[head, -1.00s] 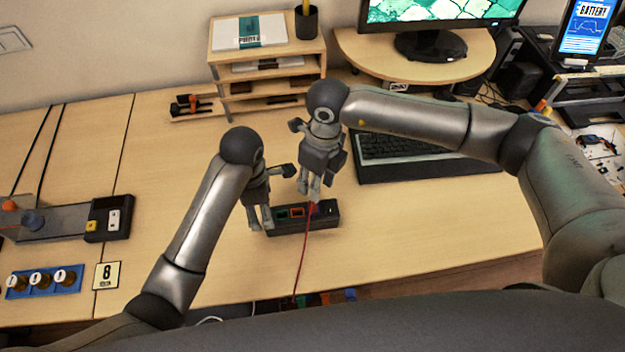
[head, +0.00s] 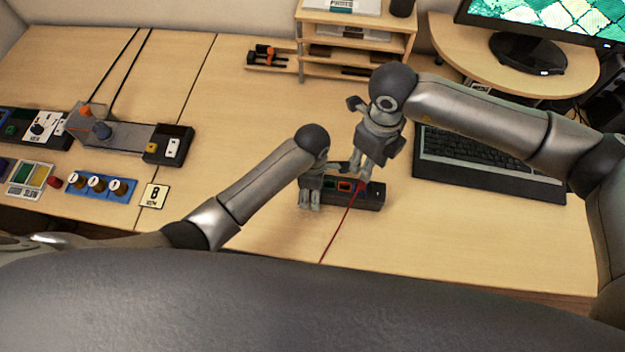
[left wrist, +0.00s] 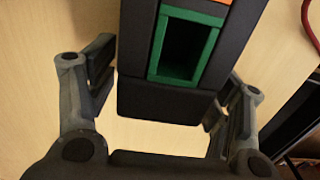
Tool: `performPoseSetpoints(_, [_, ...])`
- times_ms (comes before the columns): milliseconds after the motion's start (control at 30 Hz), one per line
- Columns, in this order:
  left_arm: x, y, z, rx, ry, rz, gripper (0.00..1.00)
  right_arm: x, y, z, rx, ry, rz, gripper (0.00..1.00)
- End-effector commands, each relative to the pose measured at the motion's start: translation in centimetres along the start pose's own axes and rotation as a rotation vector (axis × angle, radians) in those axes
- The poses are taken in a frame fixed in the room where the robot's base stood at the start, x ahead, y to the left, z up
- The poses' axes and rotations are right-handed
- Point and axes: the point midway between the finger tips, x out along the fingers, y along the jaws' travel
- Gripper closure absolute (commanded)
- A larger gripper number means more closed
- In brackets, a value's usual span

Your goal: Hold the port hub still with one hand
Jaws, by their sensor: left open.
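The port hub (head: 372,199) is a dark bar with coloured ports lying on the table. In the left wrist view the hub (left wrist: 165,106) shows a green-framed port near its end and part of an orange one. My left gripper (head: 311,204) is open at the hub's left end. In the wrist view its fingers stand on both sides of that end, with gaps visible. My right gripper (head: 363,178) is just above the hub, where a red cable (head: 337,230) starts. Whether its fingers hold the cable's end is too small to tell.
A keyboard (head: 487,162) lies right of the hub. A wooden shelf (head: 357,45) and a monitor stand (head: 590,70) are behind. A dark-ended device (head: 168,145), a blue block with round knobs (head: 97,185) and a card marked 8 (head: 154,196) lie left. The table between is clear.

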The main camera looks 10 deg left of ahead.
Motion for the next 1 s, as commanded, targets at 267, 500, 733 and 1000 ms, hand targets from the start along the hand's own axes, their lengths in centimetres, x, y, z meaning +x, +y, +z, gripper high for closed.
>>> performPoseSetpoints(267, [0.46,0.01,-0.01,0.000,0.000,0.001,0.27,0.01,-0.01,-0.01,0.001,0.000,0.000,0.64])
performPoseSetpoints(500, [0.44,0.01,-0.01,0.000,0.000,0.001,0.47,0.01,0.00,-0.01,0.000,0.000,0.000,0.64])
performPoseSetpoints(733, [0.43,0.01,0.00,0.000,0.000,0.000,0.77,0.01,0.00,-0.01,0.000,0.000,0.000,0.64])
performPoseSetpoints(1000, [0.42,0.00,0.01,0.000,0.000,0.000,0.80,0.01,0.01,-0.01,-0.001,-0.001,0.002,0.63])
